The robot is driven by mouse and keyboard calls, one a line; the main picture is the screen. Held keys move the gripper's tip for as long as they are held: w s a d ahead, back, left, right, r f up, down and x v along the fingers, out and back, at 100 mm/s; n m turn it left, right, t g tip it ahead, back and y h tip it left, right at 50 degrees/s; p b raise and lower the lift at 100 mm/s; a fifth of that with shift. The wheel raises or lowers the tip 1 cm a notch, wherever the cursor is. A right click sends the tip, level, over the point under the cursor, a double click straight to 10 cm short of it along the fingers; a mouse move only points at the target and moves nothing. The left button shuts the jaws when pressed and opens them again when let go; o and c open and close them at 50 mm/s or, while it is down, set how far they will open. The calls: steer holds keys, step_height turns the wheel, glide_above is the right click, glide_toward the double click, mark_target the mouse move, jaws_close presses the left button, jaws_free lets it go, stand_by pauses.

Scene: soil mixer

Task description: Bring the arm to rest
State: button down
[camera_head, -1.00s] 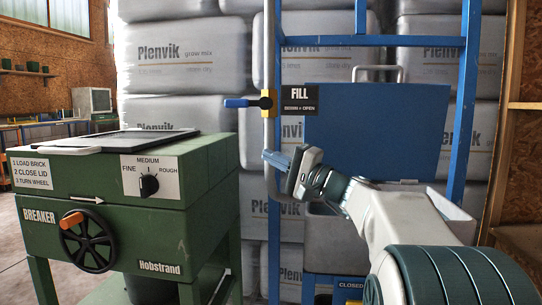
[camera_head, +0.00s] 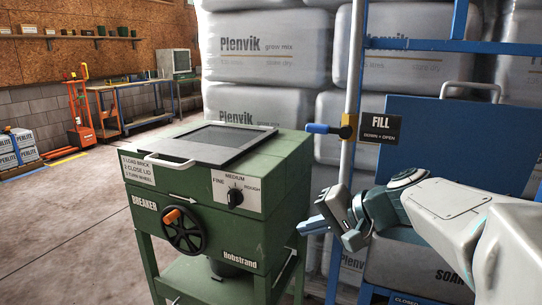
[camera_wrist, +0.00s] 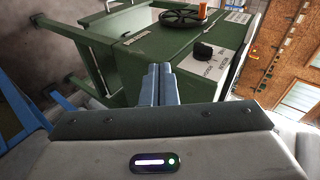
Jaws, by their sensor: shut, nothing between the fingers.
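My gripper (camera_head: 313,226) is at the end of my arm, to the right of the green breaker machine (camera_head: 262,208) in the head view. Its blue fingers are together and empty. In the wrist view the shut fingers (camera_wrist: 158,84) point toward the green breaker (camera_wrist: 160,45), which appears sideways. I cannot tell the exact gap between the fingertips and the breaker.
The breaker has a dark lid (camera_head: 215,142), a mode knob (camera_head: 235,196) and a handwheel (camera_head: 184,231). A blue fill lever (camera_head: 322,128) sits on the frame above my gripper. Stacked grey bags (camera_head: 268,45) stand behind. Open floor (camera_head: 65,220) lies left; an orange pallet jack (camera_head: 82,110) stands farther back.

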steer(key=s+d+r+n+g+h+p, duration=0.1)
steer(key=s+d+r+n+h+p, duration=0.1)
steer(key=s+p, duration=0.6)
steer(key=s+d+r+n+g+h+p, duration=0.2)
steer(key=s+h+p, duration=0.5)
steer(key=p, duration=0.4)
steer(key=shift+s+d+r+n, duration=0.5)
steer(key=shift+d+r, duration=0.6)
steer(key=shift+d, duration=0.4)
